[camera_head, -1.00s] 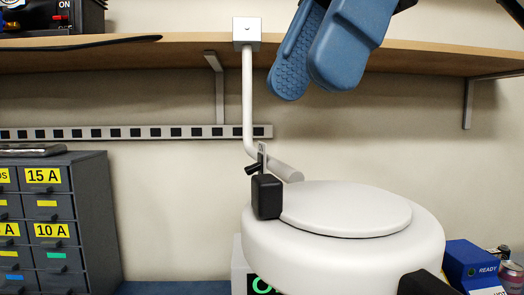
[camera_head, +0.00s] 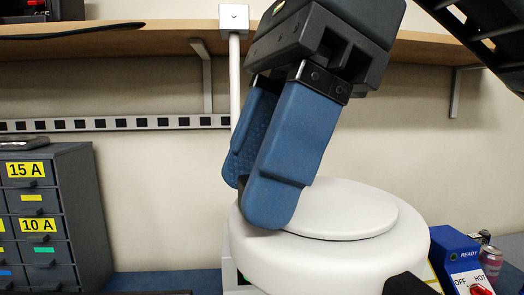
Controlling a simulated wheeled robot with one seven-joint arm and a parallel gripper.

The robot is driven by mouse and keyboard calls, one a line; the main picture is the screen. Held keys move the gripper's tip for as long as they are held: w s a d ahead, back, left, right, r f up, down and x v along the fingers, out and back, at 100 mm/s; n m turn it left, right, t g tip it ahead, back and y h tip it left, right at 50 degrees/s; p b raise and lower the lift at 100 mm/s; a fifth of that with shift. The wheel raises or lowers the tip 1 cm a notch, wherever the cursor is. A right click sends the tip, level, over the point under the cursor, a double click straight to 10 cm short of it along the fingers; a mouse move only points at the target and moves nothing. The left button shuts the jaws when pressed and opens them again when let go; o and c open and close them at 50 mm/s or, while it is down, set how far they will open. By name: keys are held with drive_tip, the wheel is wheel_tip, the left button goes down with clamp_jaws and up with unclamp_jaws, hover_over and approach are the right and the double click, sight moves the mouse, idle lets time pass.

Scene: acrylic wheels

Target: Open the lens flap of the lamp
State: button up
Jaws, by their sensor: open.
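The lamp has a thick round white head (camera_head: 310,255), with a flat white disc, its lens flap (camera_head: 345,208), lying closed on top. My gripper (camera_head: 244,192) has blue fingers and reaches down from above over the left side of the lamp head.
A grey drawer cabinet (camera_head: 80,215) stands at left.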

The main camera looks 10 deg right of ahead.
clamp_jaws()
idle(0.3)
idle(0.3)
